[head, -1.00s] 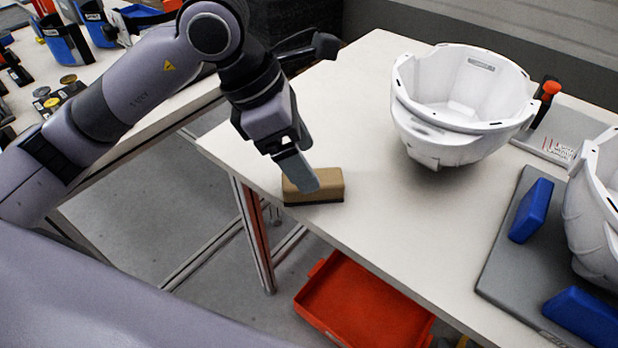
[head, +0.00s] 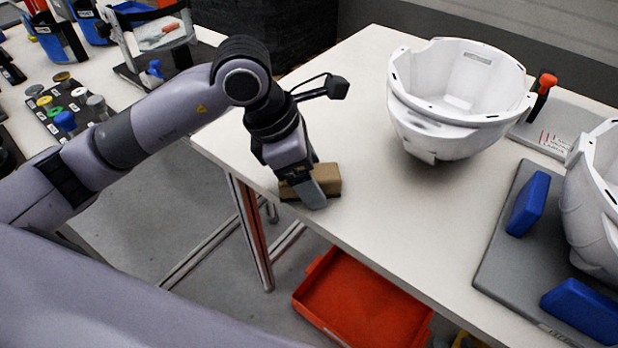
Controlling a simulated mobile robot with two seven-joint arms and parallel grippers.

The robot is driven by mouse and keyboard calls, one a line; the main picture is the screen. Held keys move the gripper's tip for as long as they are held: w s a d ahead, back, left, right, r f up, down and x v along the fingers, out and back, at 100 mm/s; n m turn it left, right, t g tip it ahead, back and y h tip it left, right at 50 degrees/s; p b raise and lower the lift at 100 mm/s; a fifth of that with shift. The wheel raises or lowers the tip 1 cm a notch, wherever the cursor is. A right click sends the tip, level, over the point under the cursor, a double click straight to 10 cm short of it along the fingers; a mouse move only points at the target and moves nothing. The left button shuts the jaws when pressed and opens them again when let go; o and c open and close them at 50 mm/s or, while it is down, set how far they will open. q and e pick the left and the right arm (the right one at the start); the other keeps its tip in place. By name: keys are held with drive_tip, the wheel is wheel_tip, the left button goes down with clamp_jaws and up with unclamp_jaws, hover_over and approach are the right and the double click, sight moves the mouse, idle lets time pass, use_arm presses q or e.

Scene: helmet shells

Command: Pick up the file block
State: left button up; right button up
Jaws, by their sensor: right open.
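The file block (head: 329,178), a tan block with a dark underside, lies on the white table near its left edge. My right gripper (head: 309,194) is open at the block, its fingers pointing down. A grey finger covers the front middle of the block, and parts of the block show on both sides of it. Any far finger is hidden, so I cannot tell whether the fingers straddle or touch the block. My left gripper is not in view.
A white helmet shell (head: 447,128) stands right of the block on the white table (head: 390,215). A second shell (head: 590,215) and blue blocks (head: 528,203) are on a grey mat (head: 495,255). A red bin (head: 365,300) is below the table edge. Table between block and shell is clear.

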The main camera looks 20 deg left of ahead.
use_arm(q)
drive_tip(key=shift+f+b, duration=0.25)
drive_tip(key=shift+b, duration=0.15)
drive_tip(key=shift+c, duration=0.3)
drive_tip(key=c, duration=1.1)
